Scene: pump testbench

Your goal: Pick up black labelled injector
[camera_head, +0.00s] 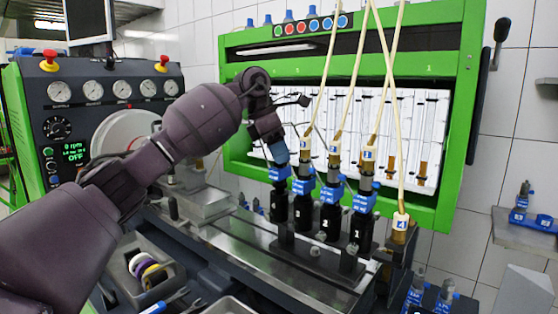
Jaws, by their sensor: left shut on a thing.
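Several black injectors with blue labels stand upright in a row on the bench. The leftmost injector (279,203) has a blue label (280,174) and no hose on its top. My left gripper (278,150) is directly above it and shut on its upper end, which is mostly hidden by the fingers. The other injectors (303,199), (331,210) and (361,222) have pale hoses with numbered white tags on top. My right gripper is not in view.
A hose end tagged 4 (401,222) hangs at the right of the row. The green frame (450,160) with glass tubes stands behind. A tray (140,265) with tape rolls is at front left. More blue-labelled parts sit on a right shelf (530,235).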

